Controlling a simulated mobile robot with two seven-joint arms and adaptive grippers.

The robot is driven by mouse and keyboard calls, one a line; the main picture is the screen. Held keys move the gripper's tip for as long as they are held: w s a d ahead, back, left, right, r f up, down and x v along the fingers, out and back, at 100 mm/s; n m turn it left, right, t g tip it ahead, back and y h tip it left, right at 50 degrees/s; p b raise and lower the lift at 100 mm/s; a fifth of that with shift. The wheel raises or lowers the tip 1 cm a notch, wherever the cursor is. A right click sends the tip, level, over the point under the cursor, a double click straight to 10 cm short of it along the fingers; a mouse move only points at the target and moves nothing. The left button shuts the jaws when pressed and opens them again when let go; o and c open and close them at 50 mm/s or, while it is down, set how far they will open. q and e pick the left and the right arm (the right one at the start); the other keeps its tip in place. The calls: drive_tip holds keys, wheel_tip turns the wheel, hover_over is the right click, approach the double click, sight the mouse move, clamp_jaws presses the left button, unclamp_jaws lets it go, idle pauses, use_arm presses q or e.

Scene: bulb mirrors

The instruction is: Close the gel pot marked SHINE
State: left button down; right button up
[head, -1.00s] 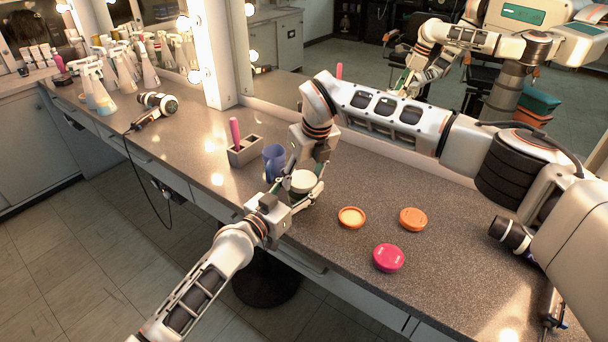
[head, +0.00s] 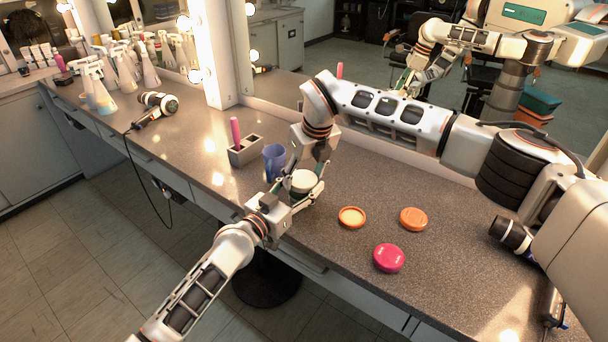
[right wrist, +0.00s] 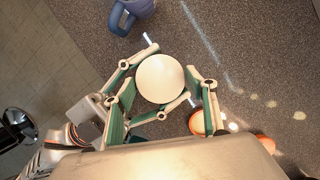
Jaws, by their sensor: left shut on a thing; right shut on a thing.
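A round pot with a cream-white top (head: 302,181) is held just over the counter near its front edge. No marking can be read on it. My left gripper (head: 306,191) reaches in from the front and is shut around its side. My right gripper (right wrist: 163,84) comes from above and is shut at its top; the cream disc (right wrist: 160,77) fills the space between its fingers in the right wrist view. The fingers hide most of the pot's side, and I cannot tell whether lid and pot are fully seated.
An orange ring-rimmed piece with a pale inside (head: 351,217), an orange lidded pot (head: 413,219) and a pink pot (head: 389,258) stand to the right. A blue mug (head: 274,162) and a grey holder (head: 245,151) stand close behind on the left.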

drive_tip(key=shift+r, duration=0.1)
drive_tip(key=o, duration=0.8)
drive_tip(key=shift+r, duration=2.2)
drive_tip(key=o, duration=0.6)
